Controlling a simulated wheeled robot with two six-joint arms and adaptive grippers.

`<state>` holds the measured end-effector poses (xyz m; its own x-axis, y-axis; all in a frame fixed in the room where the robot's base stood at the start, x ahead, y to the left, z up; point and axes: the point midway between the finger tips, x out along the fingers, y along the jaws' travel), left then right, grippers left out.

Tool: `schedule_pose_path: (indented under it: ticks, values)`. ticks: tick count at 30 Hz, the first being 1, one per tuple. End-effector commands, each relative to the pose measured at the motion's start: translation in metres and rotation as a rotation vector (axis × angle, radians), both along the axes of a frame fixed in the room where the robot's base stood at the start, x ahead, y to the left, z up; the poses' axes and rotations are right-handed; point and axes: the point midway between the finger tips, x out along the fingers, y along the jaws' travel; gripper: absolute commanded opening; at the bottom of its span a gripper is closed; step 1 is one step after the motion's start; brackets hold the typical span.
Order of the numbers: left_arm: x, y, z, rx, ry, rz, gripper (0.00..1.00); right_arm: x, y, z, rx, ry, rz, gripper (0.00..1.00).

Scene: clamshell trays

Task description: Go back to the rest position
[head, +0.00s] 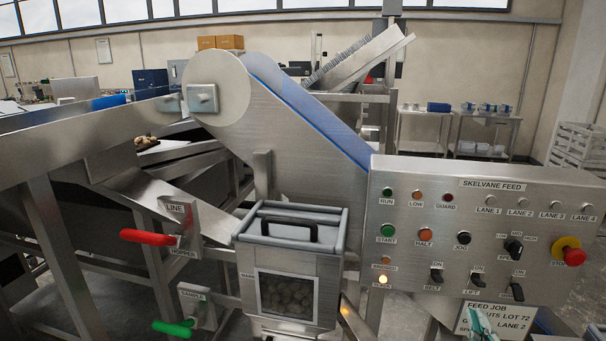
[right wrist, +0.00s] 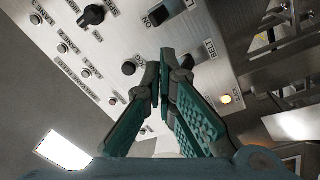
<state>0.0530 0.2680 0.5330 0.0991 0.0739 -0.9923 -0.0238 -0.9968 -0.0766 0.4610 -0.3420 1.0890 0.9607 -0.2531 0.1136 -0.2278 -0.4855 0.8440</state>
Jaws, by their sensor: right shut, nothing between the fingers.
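My right gripper (head: 480,324) shows only in part at the bottom edge of the head view, in front of the lower part of the control panel (head: 450,230). In the right wrist view my right gripper (right wrist: 160,62) has its teal fingers closed together at the tips with nothing between them. The panel (right wrist: 140,45) lies beyond the fingertips, upside down in that view; I cannot tell the exact gap. My left gripper is in neither view.
The panel carries several buttons, black switches and a red emergency stop (head: 567,251). A lidded steel bin (head: 291,258) with a window stands left of it. A red handle (head: 147,237) and a green handle (head: 173,327) stick out at the left. An inclined conveyor (head: 310,110) rises behind.

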Motion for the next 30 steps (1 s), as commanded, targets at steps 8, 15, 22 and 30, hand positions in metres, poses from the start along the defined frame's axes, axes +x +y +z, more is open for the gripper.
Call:
schedule_pose_path:
  ticks: [8, 15, 22, 30]
  values:
    - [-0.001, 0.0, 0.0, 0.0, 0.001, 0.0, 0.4, -0.133, 0.026, -0.177, 0.659, 0.635, -0.296, 0.0]
    - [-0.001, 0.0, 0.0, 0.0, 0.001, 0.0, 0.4, -0.239, 0.09, -0.23, 0.913, 1.052, -0.377, 0.0]
    - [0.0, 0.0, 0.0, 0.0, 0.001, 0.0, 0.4, -0.245, 0.089, -0.332, 0.941, 1.149, -0.425, 0.0]
    - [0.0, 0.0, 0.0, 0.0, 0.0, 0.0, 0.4, -0.3, 0.075, -0.482, 0.948, 1.218, -0.49, 0.0]
